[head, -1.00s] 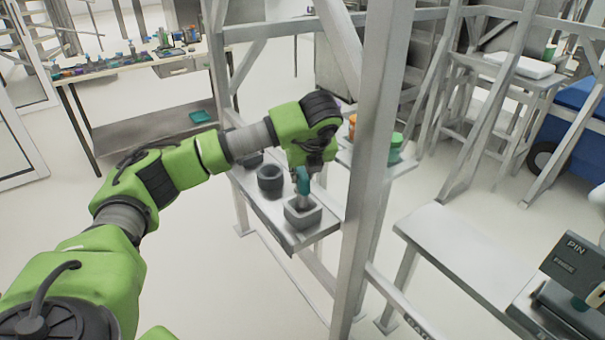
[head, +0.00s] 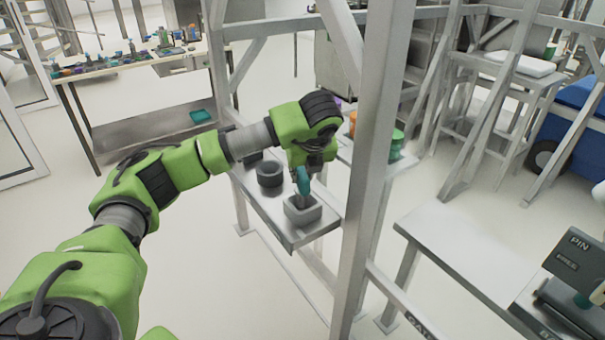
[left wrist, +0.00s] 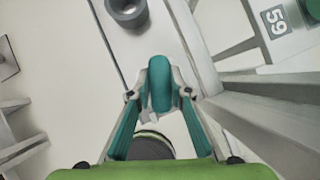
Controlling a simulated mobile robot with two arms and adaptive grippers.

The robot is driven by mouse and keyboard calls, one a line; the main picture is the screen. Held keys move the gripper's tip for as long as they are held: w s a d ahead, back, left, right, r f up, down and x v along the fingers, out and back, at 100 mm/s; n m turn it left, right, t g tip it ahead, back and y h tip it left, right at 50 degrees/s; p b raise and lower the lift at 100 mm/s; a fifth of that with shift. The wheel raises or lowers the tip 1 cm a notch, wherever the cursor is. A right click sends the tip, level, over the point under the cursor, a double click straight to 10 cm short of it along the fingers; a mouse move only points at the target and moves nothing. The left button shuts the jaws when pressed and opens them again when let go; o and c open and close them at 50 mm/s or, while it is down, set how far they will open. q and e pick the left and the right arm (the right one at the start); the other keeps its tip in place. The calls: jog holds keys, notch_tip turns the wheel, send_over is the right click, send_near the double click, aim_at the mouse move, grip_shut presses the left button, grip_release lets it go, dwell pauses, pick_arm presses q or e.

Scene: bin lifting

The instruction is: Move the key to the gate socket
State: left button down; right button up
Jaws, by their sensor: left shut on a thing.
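The teal key (head: 303,181) stands upright over a grey square block with a hollow top (head: 303,212) on the narrow shelf. Its lower end is at the hollow; I cannot tell how deep it sits. My left gripper (head: 305,170) comes down from above and is shut on the key's upper part. In the left wrist view my left gripper (left wrist: 160,88) has both fingers against the teal key (left wrist: 160,78). I cannot make out which part is the gate socket; a partly cut-off label that seems to read GATE shows at the bottom. My right gripper is out of view.
A dark round ring (head: 270,174) stands on the shelf left of the block. A thick metal post (head: 372,150) rises just right of the shelf. A bare light table (head: 450,240) and a PIN/FREE sign (head: 577,252) are at the right.

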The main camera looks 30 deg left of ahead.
pick_arm(q)
jog(key=shift+f+b, duration=1.15)
jog(key=shift+f, duration=0.1)
dwell(0.4)
jog(key=c, duration=1.2)
grip_release()
jog(key=shift+r, duration=0.1)
jog(key=shift+r+p, duration=2)
jog(key=shift+r, duration=2.45)
jog(key=shift+f, duration=0.1)
